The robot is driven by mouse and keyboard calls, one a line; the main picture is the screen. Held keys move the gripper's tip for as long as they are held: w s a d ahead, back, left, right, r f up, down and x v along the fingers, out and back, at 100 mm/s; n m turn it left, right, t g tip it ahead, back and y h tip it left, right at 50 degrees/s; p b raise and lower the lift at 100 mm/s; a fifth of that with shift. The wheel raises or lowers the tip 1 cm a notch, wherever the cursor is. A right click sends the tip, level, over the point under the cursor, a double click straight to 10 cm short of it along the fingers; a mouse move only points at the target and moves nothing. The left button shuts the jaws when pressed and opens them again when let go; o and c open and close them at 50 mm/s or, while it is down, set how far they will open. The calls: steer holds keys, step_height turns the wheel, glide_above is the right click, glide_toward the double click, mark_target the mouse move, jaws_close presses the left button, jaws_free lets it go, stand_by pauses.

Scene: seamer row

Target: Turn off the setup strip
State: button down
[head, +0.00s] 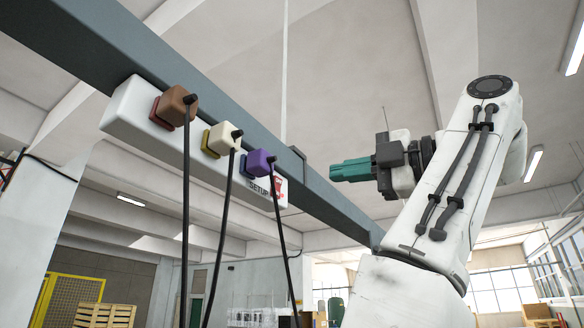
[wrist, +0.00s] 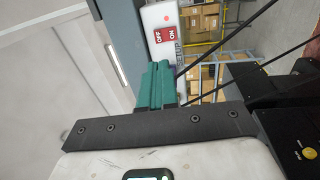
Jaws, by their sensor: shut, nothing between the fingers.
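The setup strip (head: 128,103) is a long white power strip fixed on a grey-blue beam. It carries a brown plug (head: 173,103), a cream plug (head: 222,136) and a purple plug (head: 257,162). The word SETUP and a red switch (head: 279,187) are at its right end. In the wrist view the red switch (wrist: 165,35) shows OFF and ON marks; I cannot tell which side is pressed. My gripper (head: 334,172) has teal fingers, shut and empty, to the right of the switch and apart from it. The fingers also show below the switch in the wrist view (wrist: 155,70).
The beam (head: 330,208) runs diagonally beside my gripper. Black cords (head: 186,220) hang from the plugs below the strip. Shelves with cardboard boxes (wrist: 200,20) stand in the background. The air between my fingers and the switch looks clear.

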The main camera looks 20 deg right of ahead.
steer(key=p, duration=0.4)
glide_toward(278, 182)
steer(key=x, duration=0.5)
steer(key=shift+w+a+r, duration=0.1)
steer(key=shift+a, duration=0.05)
steer(key=shift+x, duration=0.75)
steer(key=shift+w, duration=0.1)
